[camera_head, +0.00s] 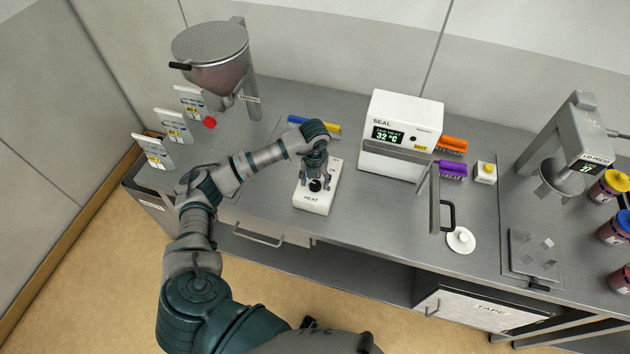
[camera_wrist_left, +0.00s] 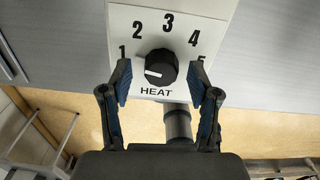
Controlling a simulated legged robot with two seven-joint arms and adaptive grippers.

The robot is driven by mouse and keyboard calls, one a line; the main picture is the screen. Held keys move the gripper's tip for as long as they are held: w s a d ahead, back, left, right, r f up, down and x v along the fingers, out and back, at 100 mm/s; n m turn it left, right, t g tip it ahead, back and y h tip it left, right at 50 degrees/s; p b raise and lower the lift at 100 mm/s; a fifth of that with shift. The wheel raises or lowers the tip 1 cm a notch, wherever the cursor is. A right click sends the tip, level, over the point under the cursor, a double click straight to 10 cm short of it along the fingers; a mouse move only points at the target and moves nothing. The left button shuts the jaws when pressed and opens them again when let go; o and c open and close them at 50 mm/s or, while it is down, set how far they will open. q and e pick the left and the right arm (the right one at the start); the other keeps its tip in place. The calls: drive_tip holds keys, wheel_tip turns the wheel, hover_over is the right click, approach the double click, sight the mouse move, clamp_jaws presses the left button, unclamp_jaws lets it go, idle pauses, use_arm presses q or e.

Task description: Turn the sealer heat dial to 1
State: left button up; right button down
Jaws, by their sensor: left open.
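The white heat box (camera_head: 312,203) stands on the grey counter, marked HEAT, and fills the top of the left wrist view (camera_wrist_left: 215,10). Its black dial (camera_wrist_left: 161,66) has numbers 1 to 5 around it; it also shows in the head view (camera_head: 315,186). The dial's white mark points left and slightly down, a little below the 1. My left gripper (camera_head: 315,178) is over the box. In the left wrist view it (camera_wrist_left: 162,78) is open, with one finger on each side of the dial and visible gaps between. My right gripper is not in view.
The white sealer (camera_head: 403,135), marked SEAL and showing 32 °C, stands to the right with a levered arm (camera_head: 435,200). Blue and yellow items (camera_head: 325,128) lie behind my gripper. A metal hopper (camera_head: 215,60) stands at the back left. Counter around the box is mostly clear.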

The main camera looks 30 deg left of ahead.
sight(315, 183)
use_arm(q)
wheel_tip(315, 183, up, 11)
drive_tip(key=shift+r, duration=0.15)
drive_tip(key=shift+w+a, duration=0.1)
idle(0.4)
